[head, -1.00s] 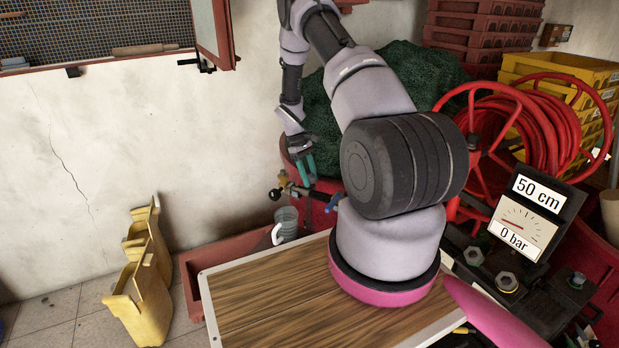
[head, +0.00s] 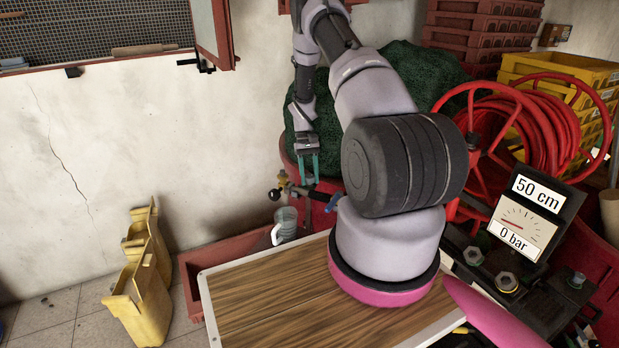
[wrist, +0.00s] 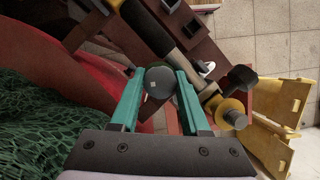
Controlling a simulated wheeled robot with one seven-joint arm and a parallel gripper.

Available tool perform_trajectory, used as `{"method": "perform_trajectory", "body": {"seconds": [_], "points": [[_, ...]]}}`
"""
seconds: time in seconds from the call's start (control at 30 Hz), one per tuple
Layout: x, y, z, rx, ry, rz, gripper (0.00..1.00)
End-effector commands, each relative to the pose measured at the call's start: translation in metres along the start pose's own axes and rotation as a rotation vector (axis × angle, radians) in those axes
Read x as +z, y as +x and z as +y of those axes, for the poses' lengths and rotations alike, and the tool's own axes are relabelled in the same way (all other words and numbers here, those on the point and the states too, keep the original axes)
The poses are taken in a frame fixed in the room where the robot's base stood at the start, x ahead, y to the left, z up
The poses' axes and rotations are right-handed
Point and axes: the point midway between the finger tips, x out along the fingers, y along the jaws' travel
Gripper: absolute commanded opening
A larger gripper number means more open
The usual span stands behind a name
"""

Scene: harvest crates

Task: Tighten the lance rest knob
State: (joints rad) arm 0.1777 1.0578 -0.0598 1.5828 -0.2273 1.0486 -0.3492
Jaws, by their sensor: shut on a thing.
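My gripper (head: 309,182) has teal fingers and points down over the lance fittings, left of my big arm joint. In the wrist view, my gripper (wrist: 160,82) is shut on a dark round knob (wrist: 159,83), with one finger on each side of it. In the head view I cannot make out this knob between the fingers. The lance (wrist: 186,60), with a dark grip, a metal tube and a yellow brass end, runs diagonally beside the knob. A black ball and brass fitting (head: 284,186) show just left of the fingers in the head view.
A clear jug (head: 286,226) stands just below. A wooden board (head: 270,298) lies in front. A gauge (head: 524,228) reads 0 bar under a 50 cm sign.

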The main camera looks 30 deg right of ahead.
Motion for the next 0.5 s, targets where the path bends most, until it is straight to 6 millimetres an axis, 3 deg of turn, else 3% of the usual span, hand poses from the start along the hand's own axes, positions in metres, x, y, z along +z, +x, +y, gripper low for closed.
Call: {"method": "perform_trajectory", "body": {"seconds": [0.4,0.43,0.5], "points": [[-0.0013,-0.0034,0.0000,-0.003,0.007,0.006,0.00],[-0.0013,-0.0035,0.0000,-0.003,0.007,0.006,0.53],[-0.0013,-0.0033,0.0000,-0.003,0.006,0.006,0.59]]}}
